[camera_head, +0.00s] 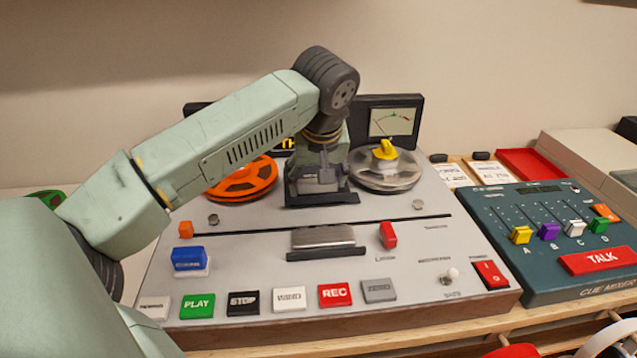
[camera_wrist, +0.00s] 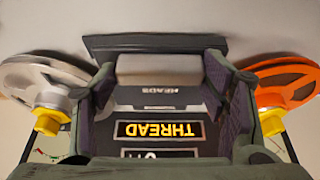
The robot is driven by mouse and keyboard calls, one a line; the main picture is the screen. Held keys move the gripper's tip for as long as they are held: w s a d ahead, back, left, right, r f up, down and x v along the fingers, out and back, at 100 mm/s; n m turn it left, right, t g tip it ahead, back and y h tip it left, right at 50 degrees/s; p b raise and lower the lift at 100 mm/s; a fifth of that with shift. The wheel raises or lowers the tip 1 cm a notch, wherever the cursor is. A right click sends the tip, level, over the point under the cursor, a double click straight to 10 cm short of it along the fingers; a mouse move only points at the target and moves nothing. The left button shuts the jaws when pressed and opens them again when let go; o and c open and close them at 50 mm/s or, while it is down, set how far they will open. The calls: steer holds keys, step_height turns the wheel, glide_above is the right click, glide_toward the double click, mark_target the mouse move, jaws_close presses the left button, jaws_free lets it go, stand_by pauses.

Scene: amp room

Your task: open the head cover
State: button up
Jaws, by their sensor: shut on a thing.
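The head cover (camera_wrist: 158,68) is a pale block lettered HEADS, upside down in the wrist view, with a wide dark lip along its upper edge there. My gripper (camera_wrist: 158,92) has one finger at each side of it and is shut on it. In the head view my gripper (camera_head: 318,180) points down between the two reels, behind the slot in the grey deck. The cover's dark lip shows just below the fingers; most of the cover is hidden by them. I cannot tell its exact tilt. A silver block with a dark base (camera_head: 323,237) lies in front on the deck.
An orange reel (camera_head: 243,180) is left of my gripper, a clear reel with a yellow hub (camera_head: 387,166) right. The meter panel (camera_head: 393,122) and lit THREAD sign (camera_wrist: 160,130) stand behind. Several buttons line the deck's front; a cue mixer (camera_head: 545,235) sits right.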

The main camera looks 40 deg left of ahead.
steer(key=o, duration=1.7)
steer(key=v, duration=0.7)
steer(key=shift+r, duration=0.25)
steer(key=shift+s+d, duration=0.1)
